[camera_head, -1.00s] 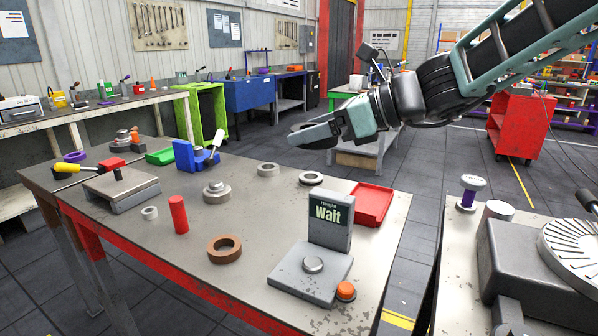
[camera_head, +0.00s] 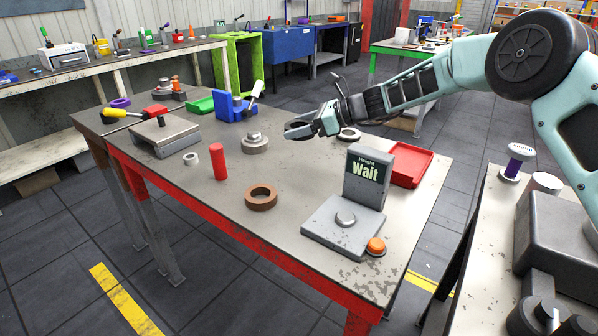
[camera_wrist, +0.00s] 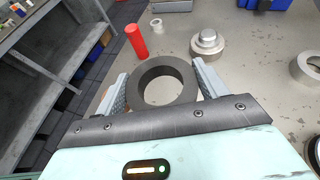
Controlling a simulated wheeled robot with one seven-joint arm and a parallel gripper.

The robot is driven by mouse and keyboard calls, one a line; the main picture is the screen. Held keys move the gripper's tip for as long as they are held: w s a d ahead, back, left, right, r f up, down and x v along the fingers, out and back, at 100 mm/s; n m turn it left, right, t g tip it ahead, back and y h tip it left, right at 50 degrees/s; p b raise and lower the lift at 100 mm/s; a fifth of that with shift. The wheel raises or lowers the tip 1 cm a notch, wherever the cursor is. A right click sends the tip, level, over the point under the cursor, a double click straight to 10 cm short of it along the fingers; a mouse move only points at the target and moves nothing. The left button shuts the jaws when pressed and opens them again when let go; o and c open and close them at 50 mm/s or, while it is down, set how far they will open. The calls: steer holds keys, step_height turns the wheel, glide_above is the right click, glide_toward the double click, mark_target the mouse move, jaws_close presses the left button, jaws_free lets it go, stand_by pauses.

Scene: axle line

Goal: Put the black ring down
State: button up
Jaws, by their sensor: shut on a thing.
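The black ring (camera_wrist: 150,97) is dark grey-black and sits between the two fingers of my gripper (camera_wrist: 163,84) in the wrist view. The fingers are shut on its outer sides. In the head view my gripper (camera_head: 299,130) is over the back middle of the grey table (camera_head: 232,225), and the ring is small there and partly hidden by the fingers. The wrist view shows table surface beyond the ring. I cannot tell the exact height of the ring above the table.
A stepped metal part (camera_head: 254,144), a red cylinder (camera_head: 219,162) and a brown ring (camera_head: 261,198) stand left and in front of my gripper. A pale ring (camera_wrist: 306,70) lies to the right. The height gauge (camera_head: 367,180) reads "Wait", with a red tray (camera_head: 411,168) behind it.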

mark_target(299, 172)
steer(key=f, duration=0.4)
steer(key=w+f+p, duration=0.1)
steer(key=f, duration=0.7)
steer(key=shift+w+a+f+p, duration=0.15)
steer(key=shift+p, duration=0.25)
steer(key=shift+f, duration=0.1)
steer(key=shift+f, duration=0.15)
steer(key=o, duration=1.2)
steer(key=shift+r, duration=0.35)
steer(key=b+v, duration=0.2)
steer(key=v, duration=1)
steer(key=shift+f, duration=0.15)
